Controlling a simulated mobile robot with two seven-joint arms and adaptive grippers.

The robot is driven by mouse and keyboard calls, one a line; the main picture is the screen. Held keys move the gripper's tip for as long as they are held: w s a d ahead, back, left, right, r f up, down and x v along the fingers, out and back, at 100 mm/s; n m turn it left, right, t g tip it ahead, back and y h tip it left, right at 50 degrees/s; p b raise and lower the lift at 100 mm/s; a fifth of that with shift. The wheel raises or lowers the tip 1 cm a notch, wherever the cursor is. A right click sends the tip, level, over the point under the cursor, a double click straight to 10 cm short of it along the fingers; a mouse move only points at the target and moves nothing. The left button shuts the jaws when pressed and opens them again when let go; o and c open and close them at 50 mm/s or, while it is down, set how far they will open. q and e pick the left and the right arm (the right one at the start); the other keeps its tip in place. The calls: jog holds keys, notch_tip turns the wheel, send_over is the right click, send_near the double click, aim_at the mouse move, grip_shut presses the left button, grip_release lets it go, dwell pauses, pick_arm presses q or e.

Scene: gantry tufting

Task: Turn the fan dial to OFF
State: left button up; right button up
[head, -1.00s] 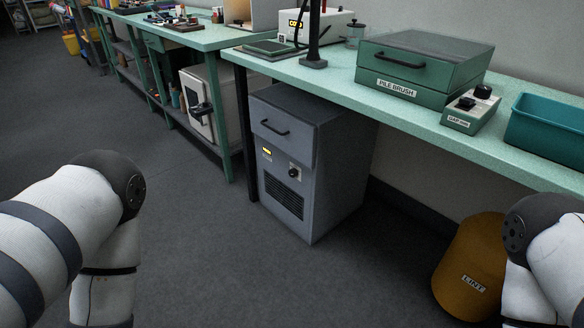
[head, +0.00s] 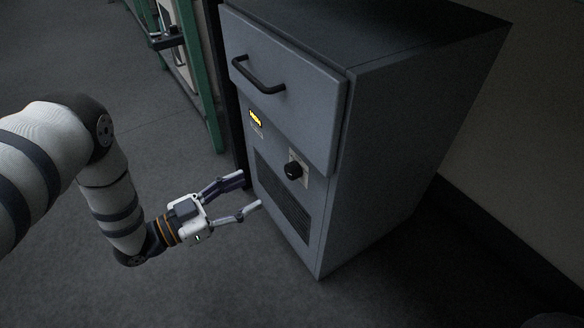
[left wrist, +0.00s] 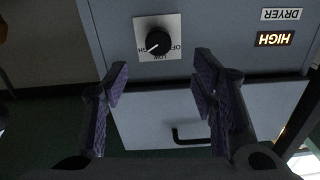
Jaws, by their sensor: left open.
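The fan dial (head: 293,170) is a black knob on a pale plate on the front of the grey dryer cabinet (head: 390,150). In the left wrist view, which shows the cabinet upside down, the dial (left wrist: 157,41) has a white mark pointing toward HIGH. Its plate also carries LOW and OFF. A lit yellow display (head: 255,118) reads HIGH in the left wrist view (left wrist: 274,39). My left gripper (head: 250,192) is open and empty, left of the dial and apart from it. My right gripper is not in view.
A drawer with a black handle (head: 259,78) sits above the dial, and a vent grille (head: 283,208) lies below it. A green bench leg (head: 205,90) stands left of the cabinet. The floor in front is clear.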

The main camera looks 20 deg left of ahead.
aim_at(288, 174)
pick_arm(q)
jog(key=b+x, duration=0.2)
jog(key=x, duration=0.7)
jog(key=shift+d+f, duration=0.1)
jog(key=shift+d, duration=0.1)
jog(key=shift+w+d, duration=0.2)
jog(key=shift+w, duration=0.15)
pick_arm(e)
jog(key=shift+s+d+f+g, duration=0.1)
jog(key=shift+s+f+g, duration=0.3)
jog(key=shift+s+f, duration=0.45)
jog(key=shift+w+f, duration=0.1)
pick_arm(q)
jog(key=c, duration=1.1)
